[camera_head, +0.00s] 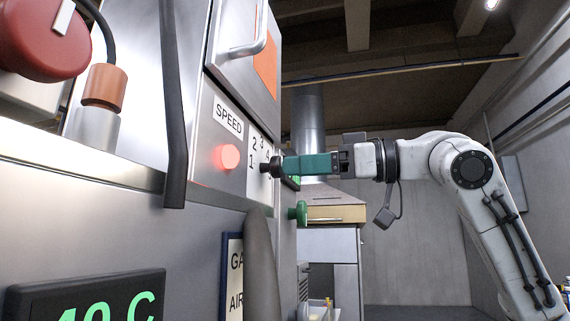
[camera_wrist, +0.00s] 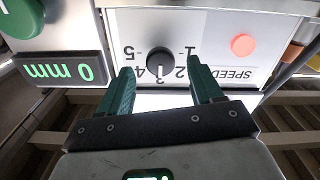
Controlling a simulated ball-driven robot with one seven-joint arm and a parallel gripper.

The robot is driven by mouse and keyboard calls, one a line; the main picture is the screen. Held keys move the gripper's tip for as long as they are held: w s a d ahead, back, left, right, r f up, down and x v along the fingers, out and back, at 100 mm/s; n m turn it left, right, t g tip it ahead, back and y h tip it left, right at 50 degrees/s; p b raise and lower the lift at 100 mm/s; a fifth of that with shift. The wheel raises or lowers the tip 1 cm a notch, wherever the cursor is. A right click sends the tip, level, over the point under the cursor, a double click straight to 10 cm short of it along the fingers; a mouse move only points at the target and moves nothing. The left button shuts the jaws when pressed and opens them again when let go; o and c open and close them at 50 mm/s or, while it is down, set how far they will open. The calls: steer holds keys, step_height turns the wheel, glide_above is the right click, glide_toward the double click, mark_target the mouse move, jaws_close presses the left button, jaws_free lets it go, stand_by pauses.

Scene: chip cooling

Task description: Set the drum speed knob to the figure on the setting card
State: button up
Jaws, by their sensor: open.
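The black drum speed knob (camera_wrist: 160,60) sits on a white dial plate marked 1 to 5, upside down in the wrist view. Its pale mark appears to point at or near the 3. In the head view the knob (camera_head: 271,167) is seen edge-on beside the SPEED label (camera_head: 228,115). My gripper (camera_wrist: 161,76) is open, its green fingers spread wider than the knob, with tips close to it on either side. Whether they touch it I cannot tell. In the head view my gripper (camera_head: 287,165) meets the dial side-on. A card (camera_head: 234,270) reading "GA" and "AIR" is partly covered; no setting figure is readable.
A lit red button (camera_head: 226,157) lies beside the dial. A green knob (camera_head: 299,212) juts out below my gripper. A door handle (camera_head: 255,38) is above. A display reading 0 mm (camera_wrist: 62,70) and a green button (camera_wrist: 20,16) flank the dial.

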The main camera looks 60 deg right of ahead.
mark_target(276, 167)
steer(key=shift+x, duration=1.65)
steer(key=shift+c, duration=0.5)
steer(key=c, duration=1)
steer(key=shift+o, duration=0.2)
steer(key=shift+s+a+m+p, duration=0.1)
steer(key=shift+m+p, duration=0.85)
steer(key=shift+m, duration=3.45)
steer(key=shift+a+m+p, duration=0.1)
steer(key=shift+m+p, duration=0.8)
steer(key=shift+m, duration=3.5)
steer(key=shift+d, duration=0.1)
